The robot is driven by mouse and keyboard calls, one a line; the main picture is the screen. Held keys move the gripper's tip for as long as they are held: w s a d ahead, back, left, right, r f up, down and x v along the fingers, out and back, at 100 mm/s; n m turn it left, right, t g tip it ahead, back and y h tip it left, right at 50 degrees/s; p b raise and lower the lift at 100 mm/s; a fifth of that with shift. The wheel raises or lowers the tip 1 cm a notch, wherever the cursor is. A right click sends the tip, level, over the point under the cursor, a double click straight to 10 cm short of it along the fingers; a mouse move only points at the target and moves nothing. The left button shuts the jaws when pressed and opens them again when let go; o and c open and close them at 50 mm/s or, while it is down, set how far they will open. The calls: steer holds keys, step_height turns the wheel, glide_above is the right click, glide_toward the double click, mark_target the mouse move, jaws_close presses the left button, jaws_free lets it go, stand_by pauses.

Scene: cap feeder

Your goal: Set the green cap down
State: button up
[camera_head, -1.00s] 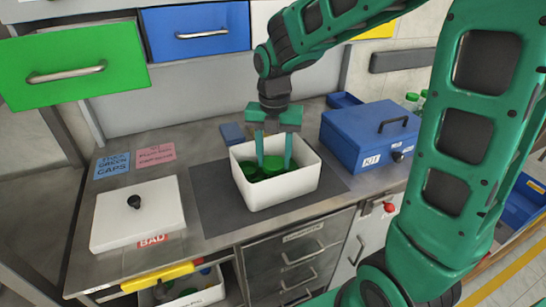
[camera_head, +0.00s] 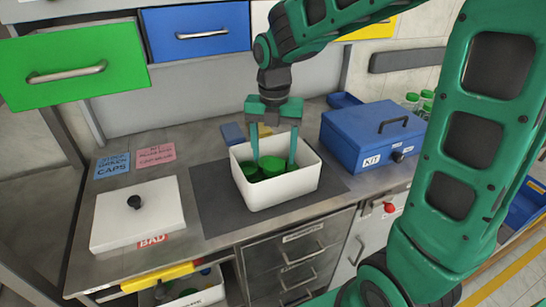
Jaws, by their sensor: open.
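Several green caps (camera_head: 274,165) lie in the white open box (camera_head: 282,192) on the dark mat. Which of them is the task's cap, I cannot tell. My gripper (camera_head: 273,162) points down over the box. Its two fingers are apart and reach inside the walls, close to the caps. No cap is seen held between them. The lower fingertips are close to the caps, and contact cannot be judged.
A blue KIT case (camera_head: 365,140) stands to the right of the box. A white lid with a black knob (camera_head: 138,220) lies at left by the BAD label (camera_head: 152,240). An open green drawer (camera_head: 75,65) juts out at upper left. The dark mat (camera_head: 215,205) is bare left of the box.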

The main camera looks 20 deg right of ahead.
mark_target(274, 163)
step_height(274, 163, up, 10)
steer(key=s+d+f+m, duration=0.3)
steer(key=s+d+m, duration=0.2)
steer(key=m, duration=0.7)
steer(key=s+d+f+m, duration=0.3)
steer(key=s+d+m, duration=0.3)
steer(key=s+m, duration=0.4)
steer(key=s+d+f+m, duration=0.3)
steer(key=s+d+m, duration=0.3)
steer(key=m, duration=0.8)
steer(key=shift+s+d+f, duration=0.25)
steer(key=shift+s, duration=1)
steer(key=shift+w+f, duration=0.25)
steer(key=shift+w, duration=0.4)
